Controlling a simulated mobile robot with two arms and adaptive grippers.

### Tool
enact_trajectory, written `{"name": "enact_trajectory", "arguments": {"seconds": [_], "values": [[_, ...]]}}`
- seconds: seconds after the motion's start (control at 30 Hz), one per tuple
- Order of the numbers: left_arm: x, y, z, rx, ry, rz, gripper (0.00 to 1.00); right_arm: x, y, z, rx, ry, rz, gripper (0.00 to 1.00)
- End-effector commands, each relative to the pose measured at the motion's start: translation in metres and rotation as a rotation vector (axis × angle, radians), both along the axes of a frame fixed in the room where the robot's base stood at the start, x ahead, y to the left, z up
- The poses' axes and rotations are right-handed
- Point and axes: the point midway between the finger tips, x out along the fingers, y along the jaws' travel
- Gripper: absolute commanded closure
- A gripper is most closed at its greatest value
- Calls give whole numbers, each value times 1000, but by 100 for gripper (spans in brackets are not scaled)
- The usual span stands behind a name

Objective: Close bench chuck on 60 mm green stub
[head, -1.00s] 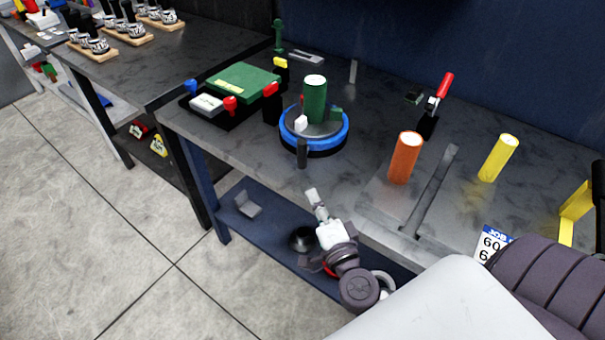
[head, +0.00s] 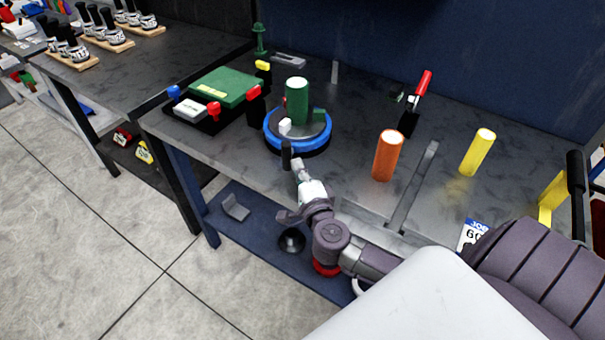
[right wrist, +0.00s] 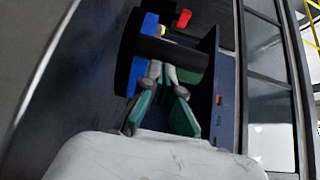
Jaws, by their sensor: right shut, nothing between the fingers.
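My right gripper (head: 298,166) is shut and empty, close beside the handle at the bench's front edge. In the right wrist view, the black handle (right wrist: 175,53) crosses just beyond my fingertips (right wrist: 163,72), with the blue ring (right wrist: 136,52) beside it. Contact is unclear. My left gripper is not in view.
An orange cylinder (head: 387,155) and a yellow cylinder (head: 477,152) stand to the right on the bench. A red-handled clamp (head: 415,103) stands behind them. A green box on a black tray (head: 226,88) sits left of the chuck. A lower shelf (head: 255,238) runs below.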

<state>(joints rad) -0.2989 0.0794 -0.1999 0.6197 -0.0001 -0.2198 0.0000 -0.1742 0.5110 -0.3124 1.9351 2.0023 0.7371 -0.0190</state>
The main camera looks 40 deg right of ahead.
Motion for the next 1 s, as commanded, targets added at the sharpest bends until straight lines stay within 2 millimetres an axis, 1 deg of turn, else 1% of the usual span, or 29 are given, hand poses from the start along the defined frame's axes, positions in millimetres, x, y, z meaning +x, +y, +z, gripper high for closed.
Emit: {"name": "enact_trajectory", "arguments": {"seconds": [0.33,0.47,0.6,0.7,0.83,1.0], "values": [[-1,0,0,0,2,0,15,1,0,0,-1,1,0,100],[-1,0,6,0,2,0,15,5,3,1,4,0,-25,100],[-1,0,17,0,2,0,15,14,15,3,7,0,-97,100],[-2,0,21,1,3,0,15,21,25,2,8,0,-158,100],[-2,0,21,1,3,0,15,33,37,0,8,0,-240,100],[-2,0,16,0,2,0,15,49,50,-2,6,0,-337,100]]}}
